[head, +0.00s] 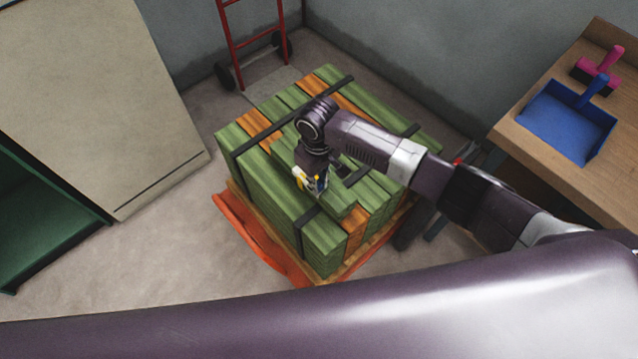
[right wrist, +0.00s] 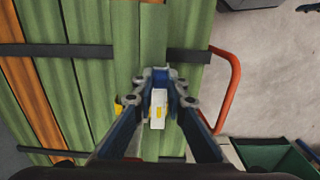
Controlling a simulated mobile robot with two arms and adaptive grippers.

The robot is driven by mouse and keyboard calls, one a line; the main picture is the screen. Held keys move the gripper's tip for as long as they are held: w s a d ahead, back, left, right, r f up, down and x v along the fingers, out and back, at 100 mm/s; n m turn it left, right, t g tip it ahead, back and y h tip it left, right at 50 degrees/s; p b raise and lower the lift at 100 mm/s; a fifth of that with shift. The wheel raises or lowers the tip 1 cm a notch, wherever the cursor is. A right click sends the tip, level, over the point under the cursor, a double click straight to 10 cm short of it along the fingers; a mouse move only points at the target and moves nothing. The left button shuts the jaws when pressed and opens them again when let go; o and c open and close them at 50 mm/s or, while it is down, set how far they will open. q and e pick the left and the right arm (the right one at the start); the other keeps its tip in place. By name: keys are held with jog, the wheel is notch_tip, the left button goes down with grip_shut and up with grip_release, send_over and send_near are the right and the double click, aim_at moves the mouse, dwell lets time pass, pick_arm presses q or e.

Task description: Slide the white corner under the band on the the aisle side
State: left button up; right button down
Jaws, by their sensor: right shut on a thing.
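The white corner (right wrist: 158,108) is a small pale piece with a yellow mark, between the fingertips of my right gripper (right wrist: 160,86). The gripper is shut on it, above the green boards. In the head view my right gripper (head: 311,182) is over the top of the timber stack (head: 275,185), near its front-left side. Dark bands cross the stack; one band (right wrist: 65,50) runs past just beyond the fingertips in the right wrist view. The white corner appears apart from that band; whether it touches the boards is unclear. My left gripper is not in view.
The stack sits on a wooden pallet with an orange-red piece (head: 250,232) along its left edge. A red hand truck (head: 254,35) stands behind. A wooden bench (head: 540,125) with a blue dustpan (head: 568,120) is at right. Floor at the left is clear.

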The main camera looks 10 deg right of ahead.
jog(key=c, duration=1.8)
grip_release()
jog(key=shift+c, duration=0.2)
notch_tip(320, 180, up, 12)
